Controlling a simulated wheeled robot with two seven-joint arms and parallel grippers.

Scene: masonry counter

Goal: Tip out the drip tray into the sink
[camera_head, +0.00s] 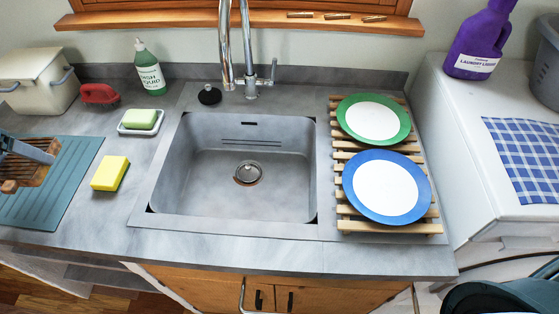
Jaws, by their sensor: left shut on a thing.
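The drip tray (66,187) looks to be the flat teal ribbed tray lying on the counter at the left, cut off by the picture edge. A small wooden slatted rack (32,173) is over its left part, partly hidden by my gripper. My left gripper (42,155) comes in from the left edge and is shut on this rack; whether the rack touches the tray I cannot tell. The grey sink (190,175) is in the middle, its basin empty, with a round drain.
A yellow sponge (110,173) and a soap dish (141,129) with green soap lie between tray and sink. A tall tap (250,85) stands behind the basin. Two plates, green-rimmed (373,118) and blue-rimmed (387,188), lie on a slatted rack (390,227) at the right.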

